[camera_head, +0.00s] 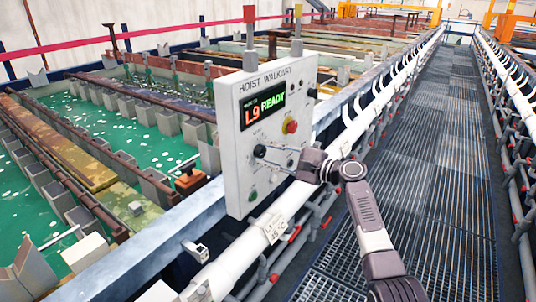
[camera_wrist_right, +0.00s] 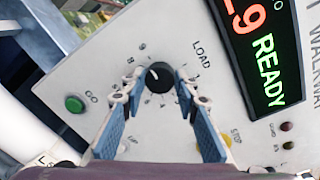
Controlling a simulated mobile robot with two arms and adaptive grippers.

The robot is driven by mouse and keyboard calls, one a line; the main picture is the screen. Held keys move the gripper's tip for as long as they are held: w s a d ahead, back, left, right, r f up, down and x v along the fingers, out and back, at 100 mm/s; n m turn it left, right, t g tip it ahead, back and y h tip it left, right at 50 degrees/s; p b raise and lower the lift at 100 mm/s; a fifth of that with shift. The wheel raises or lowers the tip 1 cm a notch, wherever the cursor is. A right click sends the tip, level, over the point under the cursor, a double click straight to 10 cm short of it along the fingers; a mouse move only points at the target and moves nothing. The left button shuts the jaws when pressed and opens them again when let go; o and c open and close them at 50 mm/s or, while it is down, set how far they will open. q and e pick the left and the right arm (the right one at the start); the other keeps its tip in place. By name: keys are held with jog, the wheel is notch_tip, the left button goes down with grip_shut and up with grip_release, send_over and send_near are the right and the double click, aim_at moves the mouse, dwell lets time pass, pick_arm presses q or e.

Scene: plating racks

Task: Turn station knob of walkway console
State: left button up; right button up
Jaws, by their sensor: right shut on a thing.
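The walkway console (camera_head: 237,110) is a pale upright box labelled HOIST WALKWAY, with a display (camera_head: 264,103) reading L9 READY. Its station knob (camera_head: 260,151) is black and round, below the display. In the right wrist view, the knob (camera_wrist_right: 159,75) has a white pointer mark and sits in a ring of numerals, with LOAD printed at one side. My right gripper (camera_head: 268,156) reaches the knob from the right. In the wrist view, its blue-padded fingers (camera_wrist_right: 160,88) have their tips on either side of the knob, shut on it. My left gripper is out of view.
White pipes (camera_head: 240,262) run below the console. A grated walkway (camera_head: 420,150) lies right, and green tanks (camera_head: 150,140) lie left behind the console.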

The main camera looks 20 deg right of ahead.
jog(key=o, duration=1.1)
jog(key=shift+d+f, duration=0.1)
jog(key=shift+o, duration=0.2)
jog(key=v, duration=1.2)
jog(key=s+f+n+g+h+b, duration=0.1)
jog(key=s+f+g+h+b, duration=0.2)
jog(key=f, duration=1.8)
jog(key=s+f+n+g+h, duration=0.15)
jog(key=s+f+h, duration=0.3)
jog(key=f, duration=1.55)
jog(key=s+f+n+g+h+b, duration=0.1)
jog(key=s+f+n+g, duration=0.1)
jog(key=s+f, duration=0.7)
jog(key=s+f+n+g+h+b, duration=0.1)
jog(key=s+f+n+g, duration=0.1)
jog(key=s+f, duration=0.7)
jog(key=s+a+f+n+g+b, duration=0.1)
jog(key=s+f+n, duration=0.3)
jog(key=s, duration=0.7)
jog(key=s+a+f+n+g+h+b, duration=0.1)
jog(key=s+a+f+n, duration=0.3)
jog(key=s+f, duration=0.5)
jog(key=s+a+f+n+g+b, duration=0.1)
jog(key=s+f+n, duration=0.4)
jog(key=s, duration=0.9)
notch_tip(320, 180, down, 2)
jog(key=shift+s+a+f+g+h+b, duration=0.1)
jog(key=shift+s+a+g+h+b, duration=0.3)
jog(key=shift+a, duration=0.3)
